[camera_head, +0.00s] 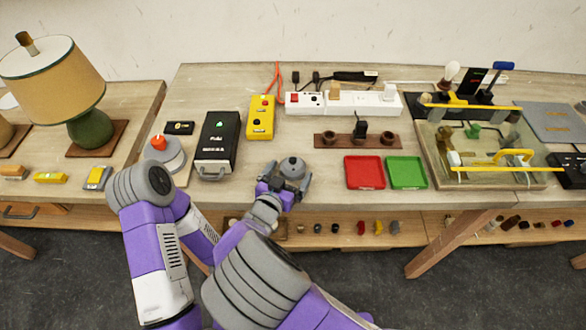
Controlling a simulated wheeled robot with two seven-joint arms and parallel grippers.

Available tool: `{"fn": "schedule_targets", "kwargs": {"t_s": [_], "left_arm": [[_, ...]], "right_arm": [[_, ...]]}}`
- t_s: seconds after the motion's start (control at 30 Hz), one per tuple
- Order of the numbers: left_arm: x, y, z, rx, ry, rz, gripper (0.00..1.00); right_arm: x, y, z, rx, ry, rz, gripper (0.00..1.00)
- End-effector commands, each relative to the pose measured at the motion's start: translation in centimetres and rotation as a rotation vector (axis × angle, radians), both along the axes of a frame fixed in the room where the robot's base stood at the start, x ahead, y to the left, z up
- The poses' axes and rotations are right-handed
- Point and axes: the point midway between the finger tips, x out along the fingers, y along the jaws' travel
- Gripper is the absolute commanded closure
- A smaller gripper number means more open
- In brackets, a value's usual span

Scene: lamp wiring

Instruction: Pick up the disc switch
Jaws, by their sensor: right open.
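A grey round disc with a small darker knob (292,166), which looks like the disc switch, sits near the front edge of the table. My right gripper (290,176) is open, with its grey fingers on either side of this disc. Whether the fingers touch it I cannot tell. My left arm comes in at the left and its forearm runs behind my right arm. My left gripper is not visible.
Left of the disc stand a black box (217,140), a yellow button box (261,118) and a grey round base with an orange top (168,156). Right are a brown socket strip (328,139), a red tray (364,172) and a green tray (406,173). A lower shelf holds small parts.

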Motion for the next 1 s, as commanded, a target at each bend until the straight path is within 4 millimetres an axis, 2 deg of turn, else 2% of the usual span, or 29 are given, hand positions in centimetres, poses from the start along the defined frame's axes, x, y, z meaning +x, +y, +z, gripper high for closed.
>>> {"fn": "schedule_targets", "kwargs": {"t_s": [0.1, 0.3, 0.37, 0.7, 0.8, 1.0], "left_arm": [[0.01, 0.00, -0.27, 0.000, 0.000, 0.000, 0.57], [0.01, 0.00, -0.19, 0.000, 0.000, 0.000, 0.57], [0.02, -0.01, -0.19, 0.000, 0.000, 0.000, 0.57], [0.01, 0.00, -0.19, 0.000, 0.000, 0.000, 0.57], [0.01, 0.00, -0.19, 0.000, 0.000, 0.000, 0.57], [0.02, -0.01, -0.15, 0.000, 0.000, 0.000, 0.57]], "right_arm": [[0.70, -0.31, -0.16, -0.001, -0.001, 0.000, 0.00], [0.73, -0.31, -0.08, -0.001, -0.001, 0.000, 0.00], [0.72, -0.30, -0.09, -0.001, 0.000, 0.000, 0.08], [0.68, -0.29, -0.10, -0.001, 0.000, 0.000, 0.60], [0.69, -0.29, -0.09, -0.001, -0.001, 0.000, 0.73], [0.69, -0.28, -0.01, 0.000, -0.001, 0.000, 0.73]]}}
